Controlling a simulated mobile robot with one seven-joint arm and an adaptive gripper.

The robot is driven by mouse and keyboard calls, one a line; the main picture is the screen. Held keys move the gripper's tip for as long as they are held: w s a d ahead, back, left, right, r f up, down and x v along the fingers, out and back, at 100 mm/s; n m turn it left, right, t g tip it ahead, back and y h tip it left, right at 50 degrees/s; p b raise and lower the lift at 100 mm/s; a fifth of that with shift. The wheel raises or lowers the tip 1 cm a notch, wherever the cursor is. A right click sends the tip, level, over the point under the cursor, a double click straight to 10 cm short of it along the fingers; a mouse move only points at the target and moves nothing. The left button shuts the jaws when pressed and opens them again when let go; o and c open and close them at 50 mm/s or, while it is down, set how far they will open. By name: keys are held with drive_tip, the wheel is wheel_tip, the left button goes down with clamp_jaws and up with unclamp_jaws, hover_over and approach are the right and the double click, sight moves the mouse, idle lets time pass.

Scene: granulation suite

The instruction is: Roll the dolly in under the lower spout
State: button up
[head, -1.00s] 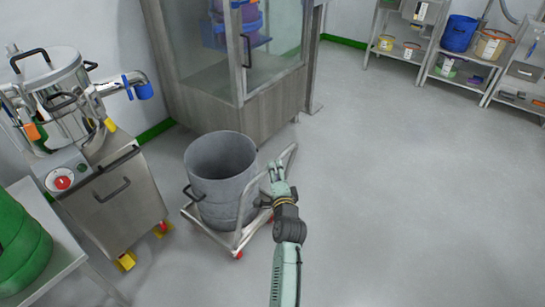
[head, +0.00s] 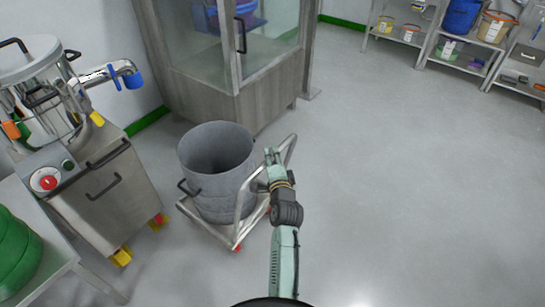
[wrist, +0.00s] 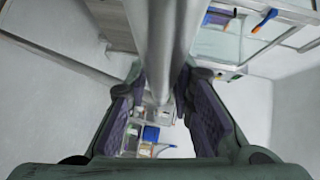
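The dolly (head: 218,232) is a low steel frame on red-hubbed casters, with a tubular push handle (head: 288,148) on its right side. A grey drum (head: 217,178), open at the top, stands upright on it. My gripper (head: 272,158) is at the handle. In the wrist view a steel tube (wrist: 165,45) runs between the two spread fingers of my gripper (wrist: 165,115); I see no clear grip on it. A steel spout (head: 112,72) with a blue end sticks out from the machine at left, up and left of the drum. No other spout is clear.
The machine's steel cabinet (head: 105,195), with yellow casters, stands left of the dolly. A glass-fronted enclosure (head: 235,95) stands close behind the drum. A table with a green stack (head: 15,250) is at lower left. Shelves (head: 450,50) line the back right. Open floor (head: 400,180) lies to the right.

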clamp_jaws()
idle(0.5)
